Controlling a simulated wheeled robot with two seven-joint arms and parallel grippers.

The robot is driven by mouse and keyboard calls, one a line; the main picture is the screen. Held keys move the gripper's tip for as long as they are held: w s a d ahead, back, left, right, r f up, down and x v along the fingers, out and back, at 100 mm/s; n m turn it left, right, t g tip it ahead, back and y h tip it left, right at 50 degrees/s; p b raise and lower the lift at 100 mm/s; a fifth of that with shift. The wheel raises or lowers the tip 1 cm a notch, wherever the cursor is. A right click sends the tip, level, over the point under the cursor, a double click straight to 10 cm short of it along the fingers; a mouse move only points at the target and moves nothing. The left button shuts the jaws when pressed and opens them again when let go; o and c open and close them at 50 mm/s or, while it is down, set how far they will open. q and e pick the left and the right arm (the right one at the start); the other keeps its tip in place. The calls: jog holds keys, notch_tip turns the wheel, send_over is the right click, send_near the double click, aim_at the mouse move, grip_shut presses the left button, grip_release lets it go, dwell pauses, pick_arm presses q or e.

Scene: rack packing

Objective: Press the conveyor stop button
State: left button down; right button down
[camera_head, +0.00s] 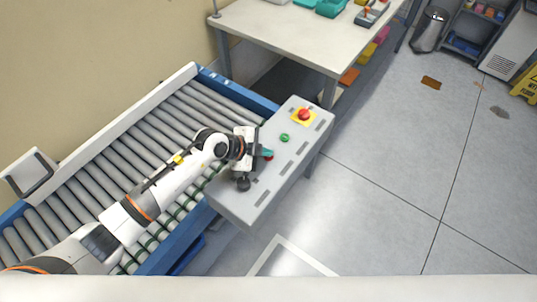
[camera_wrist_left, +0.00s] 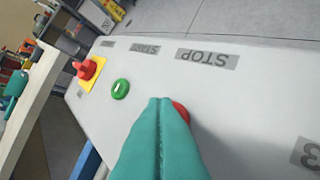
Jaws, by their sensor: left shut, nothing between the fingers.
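The control panel (camera_head: 236,205) is a light grey box beside the conveyor. Its red stop button (camera_wrist_left: 181,110) shows in the left wrist view, partly hidden behind my teal fingertips, with a label reading STOP (camera_wrist_left: 207,58) near it. A green button (camera_head: 284,136) and a red emergency knob on a yellow plate (camera_head: 304,115) sit farther along the panel. My left gripper (camera_head: 268,154) is shut and empty, its fingertips at the red stop button. I cannot tell whether they touch or press it. My right gripper is not in view.
The roller conveyor (camera_head: 150,142) with blue side rails runs under my left arm. A white table (camera_head: 283,36) with teal bins stands behind the panel. The floor at the right is mostly clear, with a bin (camera_head: 430,30) and a yellow sign (camera_head: 526,84) farther back.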

aim_at(265, 158)
pick_arm(q)
jog(key=shift+f, duration=0.4)
dwell(0.3)
jog(key=shift+r, duration=0.1)
jog(key=shift+r+p, duration=0.75)
jog(key=shift+p, duration=0.35)
notch_tip(265, 158, up, 5)
jog(key=p, duration=0.6)
dwell(0.3)
